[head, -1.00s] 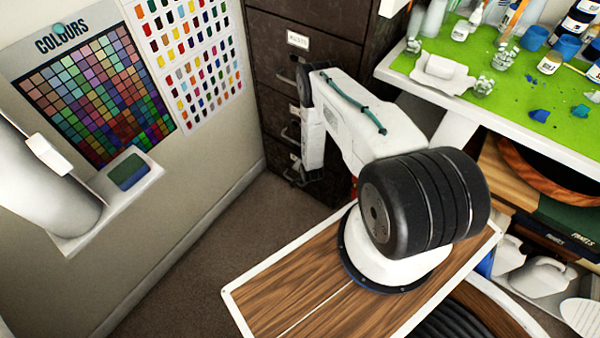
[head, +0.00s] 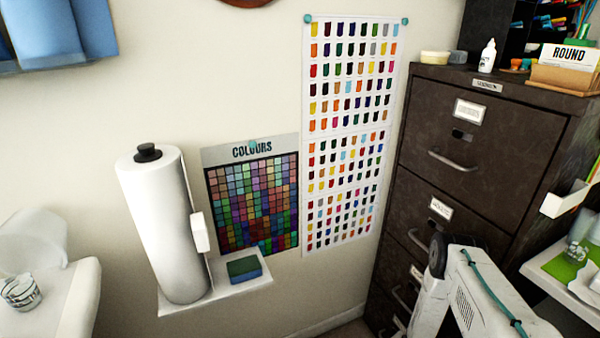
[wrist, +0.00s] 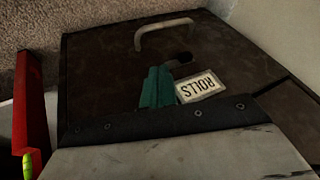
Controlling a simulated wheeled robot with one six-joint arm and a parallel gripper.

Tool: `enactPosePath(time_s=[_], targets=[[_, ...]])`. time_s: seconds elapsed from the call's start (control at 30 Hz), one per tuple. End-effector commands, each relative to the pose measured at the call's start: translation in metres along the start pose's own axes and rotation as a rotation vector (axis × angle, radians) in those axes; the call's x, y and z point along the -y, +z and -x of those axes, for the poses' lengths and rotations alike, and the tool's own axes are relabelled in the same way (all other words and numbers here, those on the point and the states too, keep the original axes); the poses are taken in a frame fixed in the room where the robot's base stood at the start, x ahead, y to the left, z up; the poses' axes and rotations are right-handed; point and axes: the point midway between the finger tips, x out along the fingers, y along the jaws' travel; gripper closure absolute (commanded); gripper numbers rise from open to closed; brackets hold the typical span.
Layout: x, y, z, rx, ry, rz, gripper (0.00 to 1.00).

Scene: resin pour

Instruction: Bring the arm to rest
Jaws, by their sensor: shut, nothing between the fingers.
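My arm (head: 470,300) shows at the lower right of the head view, folded in front of a dark filing cabinet (head: 490,140). Its white link has a teal cable along it, and its lower part is cut off by the frame edge. My gripper cannot be made out in the head view. In the wrist view the teal fingers of my gripper (wrist: 157,88) are shut together and hold nothing.
A wall shelf (head: 235,285) holds a paper roll (head: 165,225) and a sponge (head: 244,268). A COLOURS chart (head: 252,190) and swatch sheets (head: 350,130) hang on the wall. A white surface with a cup (head: 20,292) is at left. A red thing (wrist: 30,115) edges the wrist view.

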Motion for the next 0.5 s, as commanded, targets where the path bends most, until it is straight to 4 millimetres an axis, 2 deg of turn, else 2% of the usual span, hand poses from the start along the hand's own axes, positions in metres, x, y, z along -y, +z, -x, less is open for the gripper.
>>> enactPosePath(time_s=[0.1,0.17,0.27,0.37,0.5], targets=[[-0.03,0.034,0.011,0.121,0.099,0.056,1.0],[-0.04,0.046,0.023,0.196,0.153,0.093,1.0],[-0.038,0.046,0.05,0.299,0.218,0.156,1.0],[-0.028,0.039,0.077,0.377,0.258,0.208,1.0],[-0.003,0.019,0.122,0.472,0.299,0.282,1.0]])
